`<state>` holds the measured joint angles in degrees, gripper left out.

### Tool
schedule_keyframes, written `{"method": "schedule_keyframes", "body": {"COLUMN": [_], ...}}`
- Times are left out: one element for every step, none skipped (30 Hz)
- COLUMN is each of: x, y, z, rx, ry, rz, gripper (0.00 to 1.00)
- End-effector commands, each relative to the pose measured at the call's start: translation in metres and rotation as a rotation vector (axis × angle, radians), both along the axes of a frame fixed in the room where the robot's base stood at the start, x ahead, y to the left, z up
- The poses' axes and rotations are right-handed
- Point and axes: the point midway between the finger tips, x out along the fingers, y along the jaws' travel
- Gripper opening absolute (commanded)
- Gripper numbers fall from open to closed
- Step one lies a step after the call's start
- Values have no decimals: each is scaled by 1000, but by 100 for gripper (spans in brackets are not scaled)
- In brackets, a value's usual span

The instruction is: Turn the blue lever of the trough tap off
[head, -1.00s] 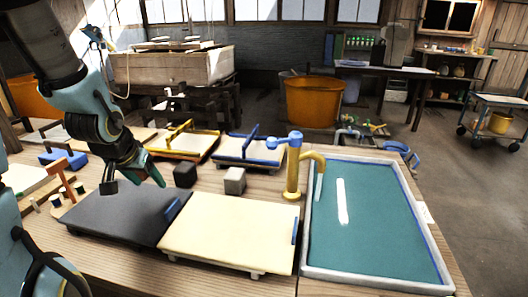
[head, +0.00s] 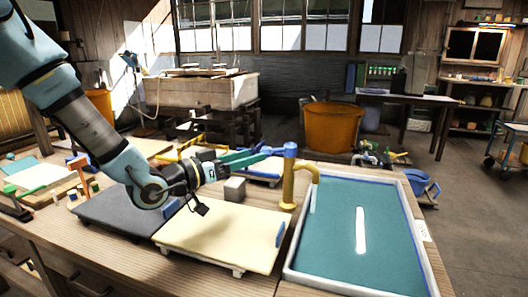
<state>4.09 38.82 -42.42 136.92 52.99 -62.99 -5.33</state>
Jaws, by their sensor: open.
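A pale stream (head: 313,198) hangs from the spout down to the teal water. My gripper (head: 261,153) has teal fingers, is open and reaches right, with its fingertips at the lever's left end. Whether they touch the lever or straddle it I cannot tell. The fingers hide part of the lever's free end.
A cream board (head: 215,240) and a dark grey board (head: 120,212) lie below my arm on the wooden bench. A grey cube (head: 235,189) stands left of the tap. A blue-framed mould (head: 262,170) lies behind it. An orange tub (head: 332,127) stands beyond the bench.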

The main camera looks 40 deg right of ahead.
Motion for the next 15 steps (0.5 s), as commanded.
{"method": "schedule_keyframes", "body": {"x": [-1,-2,-1,-2,-2,-1,-1,-1,-1,-1,-1,-1,-1,-1,-1], "y": [-11,-16,-23,-28,-33,-38,-42,-45,-49,-51,-53,-55,-56,-57,-58], "z": [1,1,1,1,1,1,0,1,0,0,0,0,0,0,-1], "rx": [-1,0,-1,0,1,1,2,2,1,1,2,2,2,2,2], "ry": [2,1,1,2,2,1,1,0,0,0,1,1,1,1,1], "rz": [-3,-3,-3,-2,-2,-1,-1,0,0,0,1,1,1,1,2], "gripper": [68,68,68,68,68,68,68,68,68,68,68,68,68,68,68]}}
